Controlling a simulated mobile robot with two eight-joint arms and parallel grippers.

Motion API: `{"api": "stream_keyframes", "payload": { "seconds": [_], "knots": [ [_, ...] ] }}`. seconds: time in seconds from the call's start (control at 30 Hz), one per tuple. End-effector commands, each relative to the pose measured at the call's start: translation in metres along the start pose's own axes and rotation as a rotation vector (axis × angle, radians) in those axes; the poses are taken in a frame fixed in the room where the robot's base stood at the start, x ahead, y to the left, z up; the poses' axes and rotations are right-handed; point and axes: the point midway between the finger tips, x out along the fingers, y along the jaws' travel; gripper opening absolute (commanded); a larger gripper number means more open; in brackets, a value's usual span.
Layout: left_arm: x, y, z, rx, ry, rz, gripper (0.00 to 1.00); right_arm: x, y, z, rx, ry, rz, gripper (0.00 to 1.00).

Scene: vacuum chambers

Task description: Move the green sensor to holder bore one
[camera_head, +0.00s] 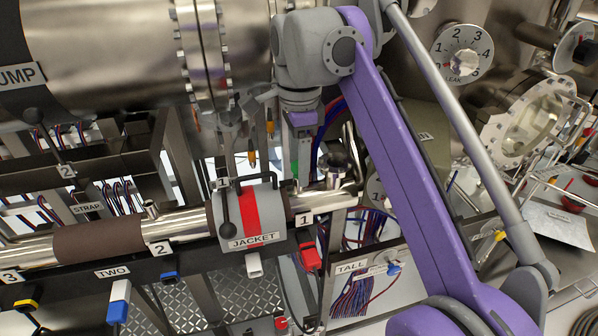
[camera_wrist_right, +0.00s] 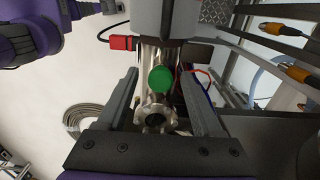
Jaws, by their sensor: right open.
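The green sensor shows in the right wrist view as a round green top (camera_wrist_right: 160,80) between the fingers of my right gripper (camera_wrist_right: 160,88). The fingers are apart, with a gap on both sides of the green top. In the head view my right gripper (camera_head: 298,168) points down over the right end of the pipe, near label 1. Only a small green piece of the sensor (camera_head: 295,168) shows there beside the fingers. I cannot tell which opening is holder bore one. My left gripper is not in view.
A grey jacket with a red band (camera_head: 250,212) wraps the pipe just left of the gripper. A steel flanged port (camera_head: 335,160) stands just right; its open mouth also shows in the wrist view (camera_wrist_right: 156,118). A red connector (camera_head: 311,258) hangs below label 1 (camera_head: 304,219).

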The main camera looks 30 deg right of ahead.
Motion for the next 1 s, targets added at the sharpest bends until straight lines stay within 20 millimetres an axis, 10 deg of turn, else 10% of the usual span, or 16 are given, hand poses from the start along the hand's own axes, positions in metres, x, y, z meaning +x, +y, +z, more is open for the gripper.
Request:
{"api": "stream_keyframes", "payload": {
  "seconds": [0.63, 1.0],
  "knots": [
    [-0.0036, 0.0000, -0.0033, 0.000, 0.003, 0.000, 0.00, 0.0001, -0.0006, 0.0000, 0.000, 0.000, 0.000, 0.68],
    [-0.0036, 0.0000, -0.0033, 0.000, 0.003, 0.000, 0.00, 0.0000, -0.0006, 0.0000, 0.000, 0.000, 0.000, 0.01]
  ]
}}
